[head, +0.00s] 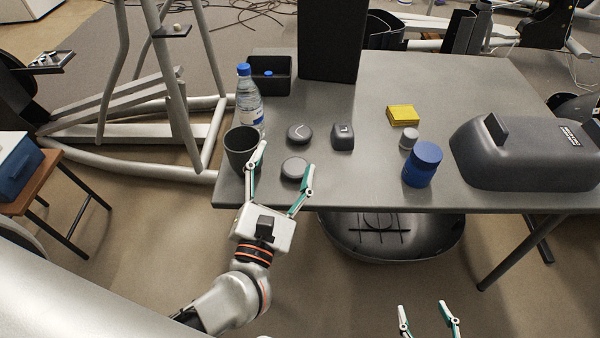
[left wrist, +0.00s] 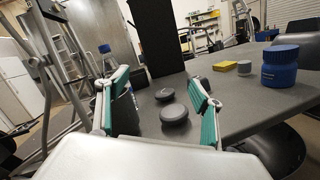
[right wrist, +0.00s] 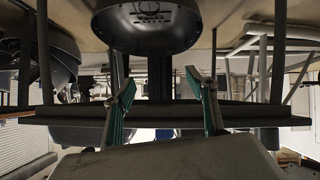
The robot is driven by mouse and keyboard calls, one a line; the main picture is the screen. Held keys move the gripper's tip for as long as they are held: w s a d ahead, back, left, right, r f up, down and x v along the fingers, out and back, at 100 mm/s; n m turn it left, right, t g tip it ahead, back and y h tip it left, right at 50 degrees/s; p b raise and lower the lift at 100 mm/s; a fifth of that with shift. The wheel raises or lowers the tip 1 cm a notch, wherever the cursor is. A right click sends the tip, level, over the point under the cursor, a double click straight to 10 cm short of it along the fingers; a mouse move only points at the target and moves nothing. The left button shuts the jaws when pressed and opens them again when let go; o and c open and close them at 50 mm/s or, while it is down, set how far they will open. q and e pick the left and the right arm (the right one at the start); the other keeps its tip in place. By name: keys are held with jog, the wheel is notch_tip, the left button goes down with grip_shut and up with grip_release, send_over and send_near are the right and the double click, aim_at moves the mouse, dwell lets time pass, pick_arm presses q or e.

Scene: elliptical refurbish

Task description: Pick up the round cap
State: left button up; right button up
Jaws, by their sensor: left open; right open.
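A round, flat, dark grey cap (head: 294,168) lies near the table's front edge; it also shows in the left wrist view (left wrist: 174,114). A second round dark cap (head: 299,133) with a curved light mark lies behind it. A squarish dark cap (head: 342,136) lies to that one's right. I cannot tell from the task words which round one is meant. My left gripper (head: 286,157) is open and empty, its fingers reaching over the table edge on either side of the nearer cap. My right gripper (head: 423,306) is open and empty, in front of and below the table.
A dark cup (head: 241,149) stands close beside my left gripper's left finger, with a water bottle (head: 249,100) behind it. A blue jar (head: 422,165), small grey jar (head: 408,138), yellow box (head: 403,115) and large dark casing (head: 520,155) occupy the right. The table (head: 370,180) is clear at front centre.

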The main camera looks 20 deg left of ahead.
aim_at(293, 174)
pick_arm(q)
jog(key=f+n+g, duration=0.1)
jog(key=f+n, duration=0.1)
jog(key=f+n+g+b, duration=0.1)
jog(key=f, duration=0.2)
jog(key=f+n+g, duration=0.1)
jog(key=f+n, duration=0.1)
jog(key=f, duration=0.1)
jog(key=shift+d+f+n+b, duration=0.2)
jog(key=shift+d+n+b, duration=0.1)
jog(key=shift+b, duration=0.05)
jog(key=shift+w+f, duration=0.15)
jog(key=shift+w, duration=0.95)
jog(key=shift+w+a+f, duration=0.15)
jog(key=shift+w, duration=0.75)
jog(key=shift+w+a+f, duration=0.1)
jog(key=shift+w, duration=0.85)
jog(key=shift+w+a+f, duration=0.15)
jog(key=shift+w, duration=0.75)
jog(key=c, duration=1)
pick_arm(e)
jog(key=f, duration=0.1)
jog(key=s+f, duration=0.1)
jog(key=f, duration=0.1)
jog(key=shift+g, duration=0.3)
